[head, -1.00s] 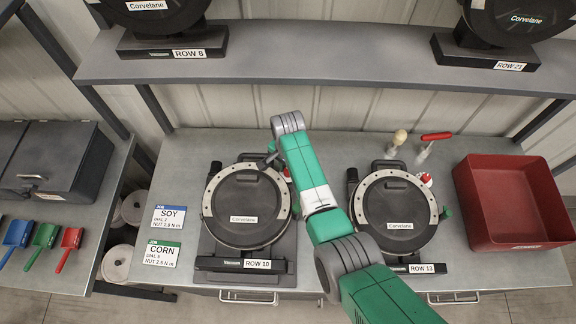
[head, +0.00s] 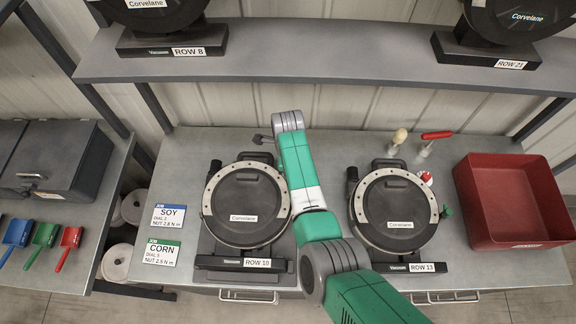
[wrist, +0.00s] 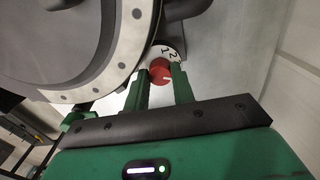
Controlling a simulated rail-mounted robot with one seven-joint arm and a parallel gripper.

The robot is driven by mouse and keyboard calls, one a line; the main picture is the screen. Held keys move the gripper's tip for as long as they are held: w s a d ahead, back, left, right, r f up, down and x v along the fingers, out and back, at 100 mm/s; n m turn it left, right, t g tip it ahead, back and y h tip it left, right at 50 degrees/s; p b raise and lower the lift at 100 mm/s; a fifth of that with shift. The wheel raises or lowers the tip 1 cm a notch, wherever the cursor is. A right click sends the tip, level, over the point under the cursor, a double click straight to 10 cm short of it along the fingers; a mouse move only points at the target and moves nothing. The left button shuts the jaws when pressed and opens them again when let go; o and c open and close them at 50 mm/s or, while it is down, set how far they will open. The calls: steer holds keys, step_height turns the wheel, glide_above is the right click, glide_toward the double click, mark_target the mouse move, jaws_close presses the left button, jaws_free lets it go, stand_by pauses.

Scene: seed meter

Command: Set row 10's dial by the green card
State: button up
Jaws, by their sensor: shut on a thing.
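The row 10 meter (head: 246,205) is a dark round housing with a pale rim, standing on a base labelled ROW 10 (head: 257,263). In the wrist view its rim curves along the upper left. A red dial knob (wrist: 160,70) with a white mark sits before a white dial face (wrist: 172,50) showing 1 and 2. My gripper (wrist: 160,82) is shut on the red knob, one green finger on each side. In the head view my arm hides the gripper and this dial. The green card (head: 163,254) reads CORN, with a small dial line that is hard to read.
A blue SOY card (head: 168,215) lies above the green card. The row 13 meter (head: 395,212) stands right of my arm. A red bin (head: 515,205) is at the far right. Two handled tools stand at the back. A shelf (head: 330,55) spans above.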

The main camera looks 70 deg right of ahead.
steer(key=m, duration=0.3)
steer(key=shift+m, duration=0.3)
steer(key=shift+m+b, duration=0.55)
steer(key=shift+m, duration=1.15)
steer(key=o, duration=0.7)
